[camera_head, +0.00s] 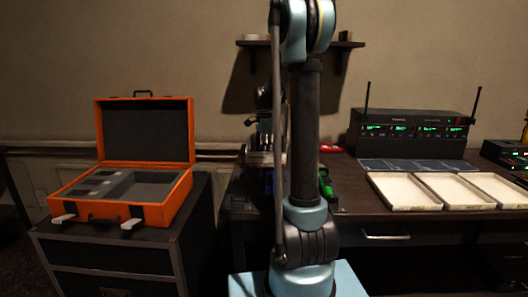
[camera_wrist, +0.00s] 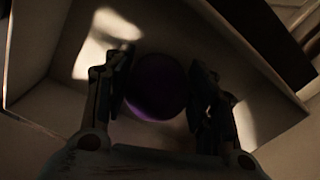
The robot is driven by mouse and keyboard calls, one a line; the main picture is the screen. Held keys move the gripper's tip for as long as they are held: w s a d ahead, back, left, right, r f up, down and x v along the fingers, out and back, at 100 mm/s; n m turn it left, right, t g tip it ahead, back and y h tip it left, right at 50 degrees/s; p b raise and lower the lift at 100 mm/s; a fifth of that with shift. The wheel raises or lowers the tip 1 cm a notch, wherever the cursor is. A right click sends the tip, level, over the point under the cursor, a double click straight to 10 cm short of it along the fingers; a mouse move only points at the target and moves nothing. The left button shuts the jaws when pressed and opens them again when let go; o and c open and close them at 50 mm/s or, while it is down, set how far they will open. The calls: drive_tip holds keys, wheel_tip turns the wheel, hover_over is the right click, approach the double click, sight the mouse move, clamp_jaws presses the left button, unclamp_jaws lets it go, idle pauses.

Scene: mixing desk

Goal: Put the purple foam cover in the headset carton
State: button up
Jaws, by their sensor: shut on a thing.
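The purple foam cover (camera_wrist: 155,88) is a dark purple round thing in the wrist view. It sits between the two fingers of my gripper (camera_wrist: 158,80), which is shut on it. Around and beneath them is a pale open box (camera_wrist: 262,75) with upright walls; I cannot tell if it is the headset carton or how far the cover is above its floor. In the head view my arm hides much of the desk's middle, and I cannot make out the cover there.
An open orange case (camera_head: 155,215) with a grey insert stands on a dark cabinet (camera_head: 110,258) at left. Three pale trays (camera_head: 407,206) lie on the desk at right, before a receiver rack (camera_head: 410,135) with antennas. A green thing (camera_head: 327,187) lies close beside my arm.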

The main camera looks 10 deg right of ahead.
drive_tip(key=o, duration=0.7)
wheel_tip(320, 180, up, 12)
drive_tip(key=shift+w+r, duration=0.1)
idle(0.5)
